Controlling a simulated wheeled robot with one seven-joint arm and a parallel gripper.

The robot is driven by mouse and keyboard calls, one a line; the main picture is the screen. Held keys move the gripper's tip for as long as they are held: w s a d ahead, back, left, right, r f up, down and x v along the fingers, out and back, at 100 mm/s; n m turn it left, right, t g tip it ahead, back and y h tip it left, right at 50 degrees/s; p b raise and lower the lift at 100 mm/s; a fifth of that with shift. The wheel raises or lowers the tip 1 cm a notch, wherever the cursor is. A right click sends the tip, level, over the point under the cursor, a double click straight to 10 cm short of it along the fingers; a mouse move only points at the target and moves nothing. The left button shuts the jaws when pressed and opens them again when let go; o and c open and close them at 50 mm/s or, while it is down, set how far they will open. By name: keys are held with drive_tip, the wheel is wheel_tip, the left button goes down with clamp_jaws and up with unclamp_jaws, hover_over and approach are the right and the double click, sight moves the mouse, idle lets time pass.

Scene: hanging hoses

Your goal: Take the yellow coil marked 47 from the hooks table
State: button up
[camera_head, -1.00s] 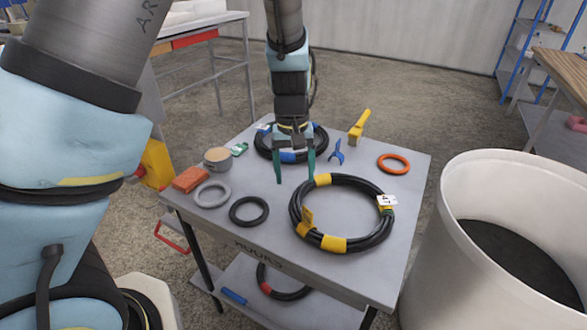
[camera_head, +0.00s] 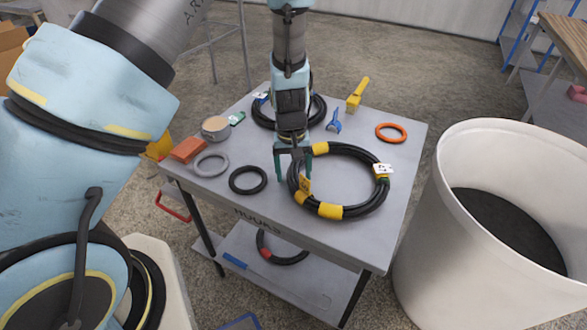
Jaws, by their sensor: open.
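The yellow coil (camera_head: 331,211) is a ring of black hose with yellow bands, lying flat on the right front of the grey table. A white tag (camera_head: 382,170) is on its right side; I cannot read its number surely. A yellow piece stands up at its left side. My gripper (camera_head: 292,176) points down with its green fingers open, at the coil's left edge. One finger is left of the hose and the other overlaps the hose in the picture. I cannot tell whether they touch it. The hooks table (camera_head: 228,215) has lettering on its front edge.
A second black coil (camera_head: 318,112) lies behind my gripper, partly hidden. A black ring (camera_head: 248,191), a grey ring (camera_head: 197,168), an orange block (camera_head: 188,149), a tape roll (camera_head: 216,136) and an orange ring (camera_head: 405,135) lie around. A large white bin (camera_head: 430,240) stands right.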

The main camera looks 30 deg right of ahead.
drive_tip(key=shift+c, duration=0.2)
clamp_jaws()
idle(0.3)
idle(0.7)
idle(0.6)
idle(1.6)
